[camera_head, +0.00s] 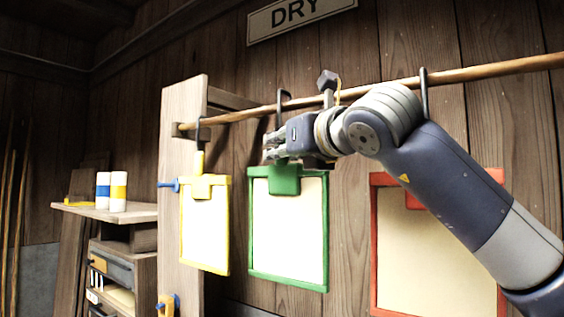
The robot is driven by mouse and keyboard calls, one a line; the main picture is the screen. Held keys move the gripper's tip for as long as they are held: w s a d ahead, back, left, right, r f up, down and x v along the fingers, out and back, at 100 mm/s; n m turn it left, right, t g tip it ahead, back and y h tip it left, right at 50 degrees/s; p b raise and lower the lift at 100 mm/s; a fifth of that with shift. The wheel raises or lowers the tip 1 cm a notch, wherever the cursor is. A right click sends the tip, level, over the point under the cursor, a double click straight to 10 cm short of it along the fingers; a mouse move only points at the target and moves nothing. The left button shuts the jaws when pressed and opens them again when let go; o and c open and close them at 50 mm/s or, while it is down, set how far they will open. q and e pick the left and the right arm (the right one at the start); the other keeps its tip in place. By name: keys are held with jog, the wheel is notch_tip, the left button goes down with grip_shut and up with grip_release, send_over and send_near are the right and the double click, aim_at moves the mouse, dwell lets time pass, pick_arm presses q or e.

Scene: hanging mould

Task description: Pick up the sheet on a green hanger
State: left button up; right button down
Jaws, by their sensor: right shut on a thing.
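The sheet on the green hanger (289,235) is a pale panel in a green frame (250,228). It hangs under the wooden rod by a dark hook (283,98), with a green clip piece (285,180) at its top. My right gripper (274,148) is at the top of the green clip piece, shut on the green hanger just below the hook. The gripper and wrist hide the part between hook and clip. My left gripper is not in view.
A yellow-framed sheet (204,228) hangs close on the left, a red-framed sheet (420,250) on the right behind my arm. The wooden rod (250,112) runs above, from a wooden post (180,130). A shelf (130,215) with two bottles stands left.

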jog(key=shift+r+b, duration=0.3)
jog(key=shift+r, duration=0.65)
pick_arm(q)
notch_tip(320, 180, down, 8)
jog(key=b, duration=0.6)
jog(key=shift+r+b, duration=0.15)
jog(key=shift+b, duration=0.25)
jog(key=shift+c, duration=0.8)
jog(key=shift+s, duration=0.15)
pick_arm(e)
jog(key=s+a, duration=0.2)
jog(key=s, duration=0.5)
jog(key=s+a+r, duration=0.1)
jog(key=s+a, duration=0.1)
jog(key=s, duration=0.6)
jog(key=shift+s+a+r, duration=0.2)
jog(key=shift+s+r, duration=0.05)
